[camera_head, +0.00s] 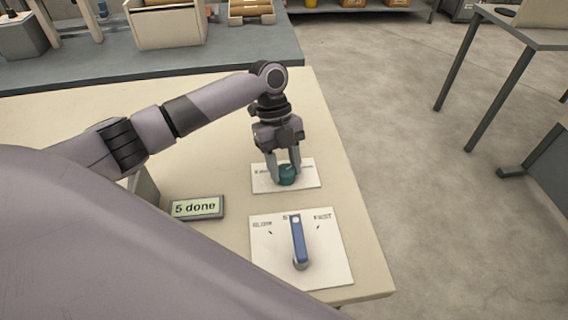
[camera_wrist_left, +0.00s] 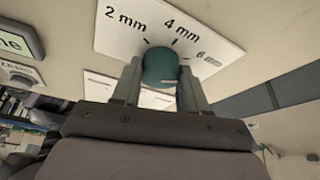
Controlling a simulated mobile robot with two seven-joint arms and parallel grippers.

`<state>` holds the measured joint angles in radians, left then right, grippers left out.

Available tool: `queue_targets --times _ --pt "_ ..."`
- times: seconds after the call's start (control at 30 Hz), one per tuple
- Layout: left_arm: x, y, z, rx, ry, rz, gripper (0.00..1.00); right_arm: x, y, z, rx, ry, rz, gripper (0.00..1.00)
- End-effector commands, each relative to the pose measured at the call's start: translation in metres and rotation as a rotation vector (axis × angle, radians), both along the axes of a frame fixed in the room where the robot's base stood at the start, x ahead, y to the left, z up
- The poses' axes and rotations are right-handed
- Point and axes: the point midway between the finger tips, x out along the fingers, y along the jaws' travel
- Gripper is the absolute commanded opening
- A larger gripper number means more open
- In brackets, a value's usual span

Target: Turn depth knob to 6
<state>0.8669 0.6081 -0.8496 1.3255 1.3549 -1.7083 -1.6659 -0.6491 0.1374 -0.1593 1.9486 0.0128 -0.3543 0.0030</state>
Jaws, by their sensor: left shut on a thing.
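The teal depth knob (camera_head: 287,176) stands on a white plate (camera_head: 311,181) on the cream tabletop. In the left wrist view the knob (camera_wrist_left: 160,66) sits below the printed marks 2 mm, 4 mm and 6 mm on its plate (camera_wrist_left: 225,50). My left gripper (camera_head: 285,170) reaches down from above, and its fingers are shut on the knob from both sides. It shows in the left wrist view too (camera_wrist_left: 158,88). I cannot tell which mark the knob points to. My right gripper is not in view.
In front of the knob, a blue lever (camera_head: 297,240) on a white plate (camera_head: 335,262) points to the middle label between SLOW and FAST. The table's right edge is close by; bare floor lies beyond. A grey bench (camera_head: 225,50) stands behind.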

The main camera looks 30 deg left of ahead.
Motion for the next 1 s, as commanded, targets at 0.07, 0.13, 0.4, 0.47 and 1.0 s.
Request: queue_targets --times 0.07,0.13,0.4,0.47,1.0 --pt "0.0004 -0.0008 0.0007 -0.001 -0.002 -0.024 0.13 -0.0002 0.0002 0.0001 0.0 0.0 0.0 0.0" --pt "0.0004 -0.0008 0.0007 -0.001 -0.001 -0.04 0.13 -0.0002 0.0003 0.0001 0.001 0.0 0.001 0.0" --pt "0.0003 -0.0008 0.0007 -0.001 -0.002 -0.062 0.13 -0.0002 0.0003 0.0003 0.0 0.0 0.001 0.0" --pt "0.0004 -0.0007 0.0007 -0.001 -0.002 -0.063 0.13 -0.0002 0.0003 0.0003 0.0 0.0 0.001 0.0" --pt "0.0005 -0.0004 0.0004 0.0 -0.001 -0.059 0.69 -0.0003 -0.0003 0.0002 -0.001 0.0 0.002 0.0"
